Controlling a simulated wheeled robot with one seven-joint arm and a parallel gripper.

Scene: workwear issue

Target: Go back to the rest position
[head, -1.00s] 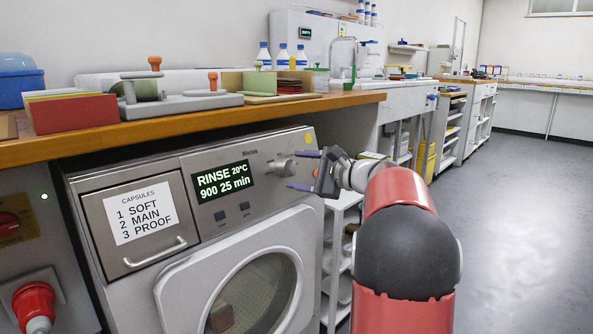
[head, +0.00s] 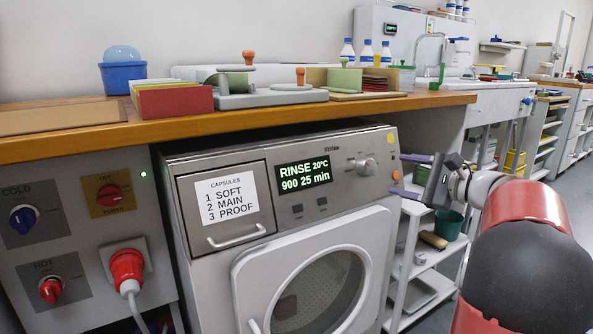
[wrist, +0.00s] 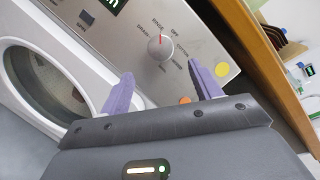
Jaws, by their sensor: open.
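My gripper (head: 408,174) is open and empty, with two purple fingers, in front of the right end of the washing machine's panel. In the wrist view my gripper (wrist: 160,92) faces the machine's dial (wrist: 160,47), apart from it as far as I can tell. The washing machine (head: 235,185) stands under the wooden counter. Its display (head: 304,174) reads RINSE 20°C 900 25 min. The dial also shows in the head view (head: 366,165), left of my fingers. The capsule drawer (head: 226,205) and the round door (head: 318,290) look shut.
A wooden counter (head: 60,146) runs above the machine, with a red-fronted box (head: 175,101), a blue tub (head: 122,75) and a grey press-like device (head: 270,99). A white shelf rack (head: 421,259) stands below my gripper. A power panel with a red plug (head: 127,270) is at left.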

